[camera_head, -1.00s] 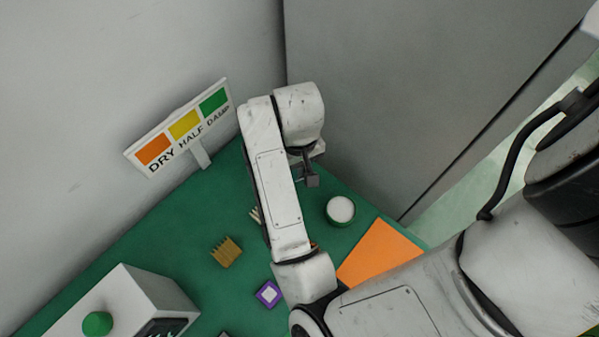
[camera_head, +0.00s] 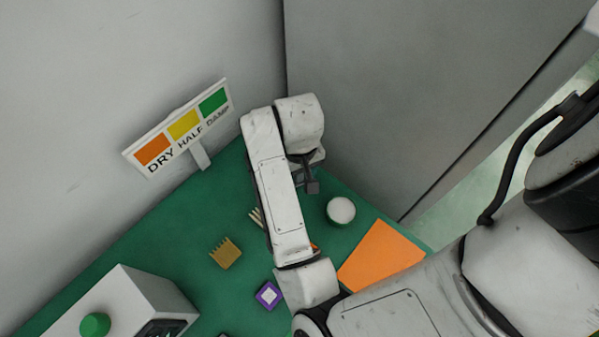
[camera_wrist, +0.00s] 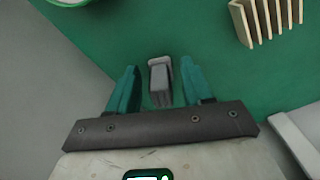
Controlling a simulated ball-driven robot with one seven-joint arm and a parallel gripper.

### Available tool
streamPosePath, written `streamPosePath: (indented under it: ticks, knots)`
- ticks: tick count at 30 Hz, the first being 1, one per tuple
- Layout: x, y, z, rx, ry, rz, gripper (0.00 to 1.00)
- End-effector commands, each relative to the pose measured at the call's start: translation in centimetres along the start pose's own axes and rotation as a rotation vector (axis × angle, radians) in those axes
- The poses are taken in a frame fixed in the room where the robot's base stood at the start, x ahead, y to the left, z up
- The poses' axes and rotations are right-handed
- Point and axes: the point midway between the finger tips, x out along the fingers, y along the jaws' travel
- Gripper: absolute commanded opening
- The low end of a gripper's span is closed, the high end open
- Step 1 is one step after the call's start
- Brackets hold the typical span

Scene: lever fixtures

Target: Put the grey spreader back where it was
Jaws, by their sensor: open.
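A grey spreader (camera_wrist: 160,82) shows in the wrist view as a small block with a wider light grey top end. It lies between the two teal fingers of my gripper (camera_wrist: 161,73), with green gaps on both sides. The fingers are apart and do not appear to touch it. The lower end of the spreader is hidden near the gripper's dark bar. In the head view my gripper (camera_head: 311,186) is at the far corner of the green table, mostly hidden by my arm, and I cannot make out the spreader there.
A white-topped round pot (camera_head: 341,210) stands right of my gripper, near an orange sheet (camera_head: 382,257). A beige slotted rack (camera_wrist: 265,18) is at upper right in the wrist view. Walls close the far corner.

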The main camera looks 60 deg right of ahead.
Motion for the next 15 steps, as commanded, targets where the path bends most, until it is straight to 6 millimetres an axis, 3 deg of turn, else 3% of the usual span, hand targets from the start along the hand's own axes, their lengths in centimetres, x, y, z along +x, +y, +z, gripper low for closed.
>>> streamPosePath:
  ticks: [8, 15]
  knots:
    - [-1.6, 0.0, -0.1, 0.001, 0.002, 0.000, 0.50]
    - [-7.0, -0.1, 0.0, 0.005, 0.001, -0.005, 0.50]
